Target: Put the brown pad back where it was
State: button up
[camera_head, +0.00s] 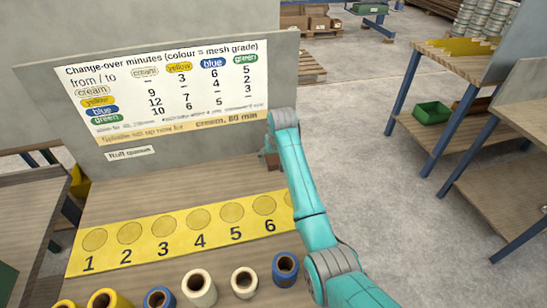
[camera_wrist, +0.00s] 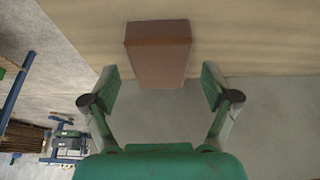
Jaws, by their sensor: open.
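The brown pad (camera_wrist: 157,48) is a reddish-brown block in the upper middle of the wrist view, on the wooden table (camera_wrist: 240,45) by its edge. My gripper (camera_wrist: 160,78) is open, with one finger to each side of the pad's near end. The fingers look apart from the pad, and nothing is held. In the head view a small part of the brown pad (camera_head: 271,161) shows at the table's right side, beside my teal arm. My arm hides most of the gripper there.
A yellow strip (camera_head: 147,251) with numbered circles lies on the table. Several yellow, blue and cream rolls (camera_head: 199,287) stand along its front. A change-over board (camera_head: 170,90) rises behind. Grey floor (camera_head: 400,240) is clear right of the table; a bench (camera_head: 490,185) stands further right.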

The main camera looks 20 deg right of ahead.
jog(key=v, duration=1)
jog(key=shift+s+r, duration=0.2)
jog(key=shift+r, duration=0.05)
jog(key=shift+d, duration=0.1)
